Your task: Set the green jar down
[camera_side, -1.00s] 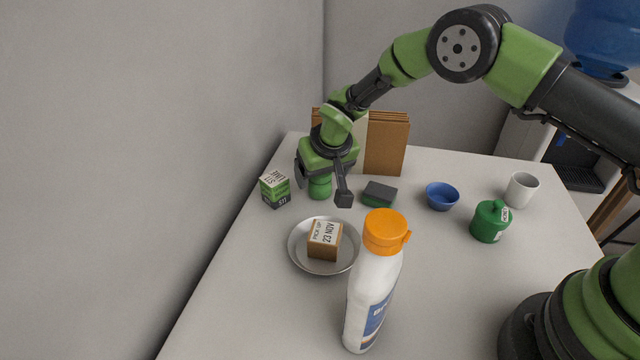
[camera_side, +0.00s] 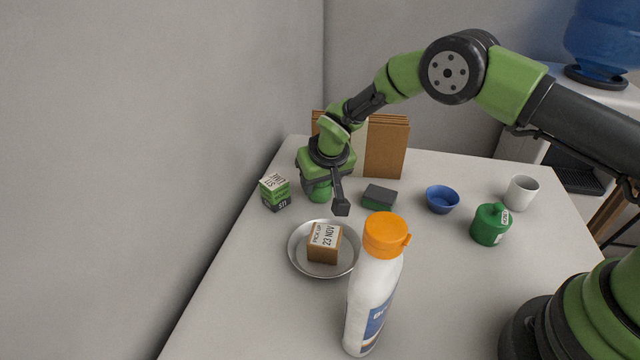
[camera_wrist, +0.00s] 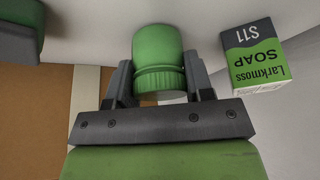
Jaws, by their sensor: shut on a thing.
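The green jar (camera_wrist: 158,50) is a small, smooth, bright green cylinder with a ribbed band, seen between the fingers in the wrist view. My gripper (camera_wrist: 160,78) is shut on it, one finger on each side. In the side view the jar (camera_side: 319,191) shows under my gripper (camera_side: 320,194), at the far left of the counter, partly covered by a finger. It looks upright and at or very close to the counter; I cannot tell whether its base touches.
A Larkmoss soap box (camera_side: 275,192) stands close left of the jar. A metal dish (camera_side: 297,262) with a small box is in front. A white bottle (camera_side: 372,300) stands nearest.

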